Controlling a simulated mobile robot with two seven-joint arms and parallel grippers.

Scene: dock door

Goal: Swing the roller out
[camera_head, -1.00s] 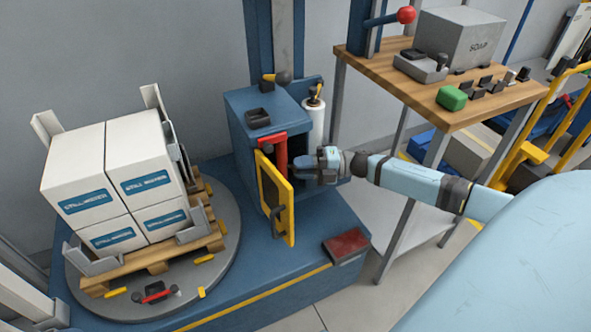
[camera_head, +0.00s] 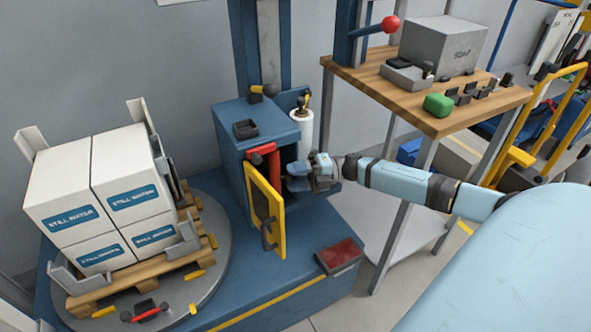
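A blue machine housing (camera_head: 245,118) stands behind the turntable with its yellow-framed door (camera_head: 263,215) swung open. A red upright part with a bent top (camera_head: 274,165) shows in the opening, partly hidden by the door; I cannot tell for sure whether it is the roller. A white film roll (camera_head: 301,132) stands upright at the housing's right side. My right gripper (camera_head: 294,178) is at the opening, just right of the red part and below the film roll. Its fingers are small and dark, so I cannot tell whether they are open or touch anything. My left gripper is not in view.
A pallet of white boxes (camera_head: 95,190) stands on the round grey turntable (camera_head: 215,265) at left. A wooden-topped table (camera_head: 440,122) with a grey box and a green block stands at right, close to my arm. A dark red pad (camera_head: 338,254) lies on the blue base.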

